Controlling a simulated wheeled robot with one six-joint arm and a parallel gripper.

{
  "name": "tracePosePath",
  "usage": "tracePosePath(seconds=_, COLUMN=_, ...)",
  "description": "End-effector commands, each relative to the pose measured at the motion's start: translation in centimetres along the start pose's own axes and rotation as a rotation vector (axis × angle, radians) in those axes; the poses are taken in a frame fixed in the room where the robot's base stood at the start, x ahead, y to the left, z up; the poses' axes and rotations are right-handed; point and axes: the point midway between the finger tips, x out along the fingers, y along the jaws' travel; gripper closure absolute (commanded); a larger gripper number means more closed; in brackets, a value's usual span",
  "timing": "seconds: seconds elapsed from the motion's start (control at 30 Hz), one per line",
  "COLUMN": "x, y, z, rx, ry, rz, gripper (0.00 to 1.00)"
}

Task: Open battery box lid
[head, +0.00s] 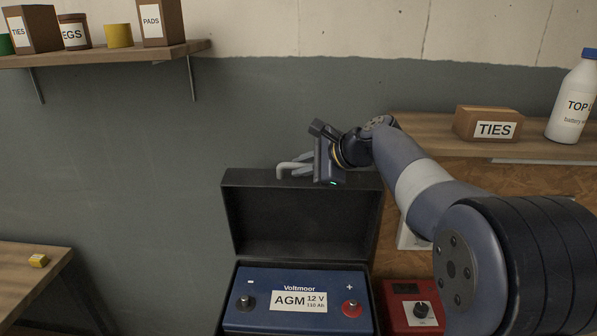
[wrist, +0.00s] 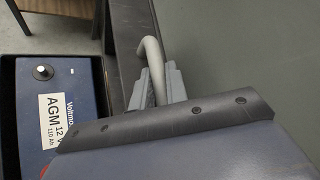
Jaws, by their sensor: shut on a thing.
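The black battery box lid (head: 303,215) stands raised, roughly upright, behind the box in the head view. Its dark edge (wrist: 122,50) runs down the wrist view. A pale grey handle (head: 284,166) sticks out at the lid's top edge; the wrist view shows it as a curved bar (wrist: 150,52). My gripper (head: 301,163) is shut on this handle, and the fingers (wrist: 160,87) sit on both sides of it. The blue battery (head: 255,281) is exposed in the open box, with a dark minus terminal and a red plus terminal. It also shows in the wrist view (wrist: 82,75).
A red device with a knob (head: 412,310) stands right of the box. A shelf (head: 430,127) behind my arm holds a TIES box (head: 487,123) and a white bottle (head: 573,100). A wall shelf (head: 185,48) is upper left.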

Motion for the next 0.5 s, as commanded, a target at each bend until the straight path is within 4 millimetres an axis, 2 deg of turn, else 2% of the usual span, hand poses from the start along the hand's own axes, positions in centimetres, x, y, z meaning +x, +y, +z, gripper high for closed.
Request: tracePosePath(seconds=0.5, x=0.56, y=-0.82, z=-0.74, rx=0.035, ry=-0.002, rz=0.036, gripper=1.0)
